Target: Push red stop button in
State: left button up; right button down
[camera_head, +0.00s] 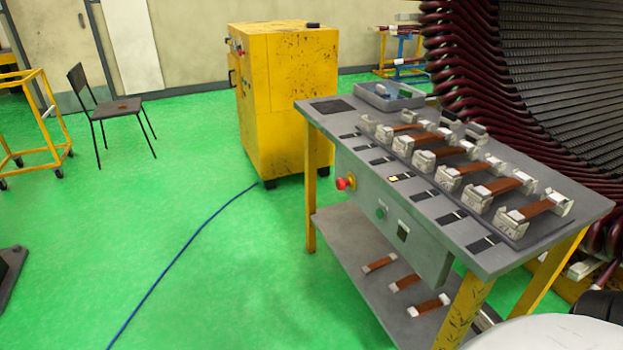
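The red stop button (341,184) sticks out from a yellow housing (350,181) on the left end of the grey control panel (425,248) at the front of the workbench. It points toward the lower left. I cannot tell from here whether it is pressed in or out. A green button (380,213) and a black switch (403,230) are farther right on the same panel. Neither of my grippers is in view, and nothing touches the red button.
The workbench (330,107) carries several clamps with brown straps, and more straps lie on its lower shelf (343,232). A yellow cabinet (285,100) stands behind. A blue cable (185,248) crosses the open green floor (240,290). The large stator (540,60) fills the upper right.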

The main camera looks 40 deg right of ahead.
aim_at(341, 184)
jog(key=z, duration=0.6)
jog(key=i, duration=1)
jog(key=z, duration=0.75)
